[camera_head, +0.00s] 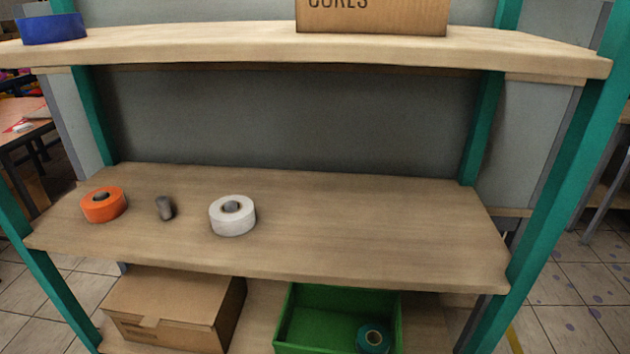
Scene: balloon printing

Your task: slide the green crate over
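The green crate (325,296) stands on the lowest visible shelf, right of a cardboard box, and is cut off by the bottom edge of the view. It is open at the top. A dark teal roll (373,338) with a pale centre lies inside it at the right. The middle shelf above hangs over the back of the crate. Neither of my grippers shows in the head view.
The closed cardboard box (172,306) stands left of the crate. The middle shelf (380,220) holds an orange roll (103,205), a small grey piece (165,208) and a white roll (232,216); its right half is clear. Green posts (560,200) frame the shelves.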

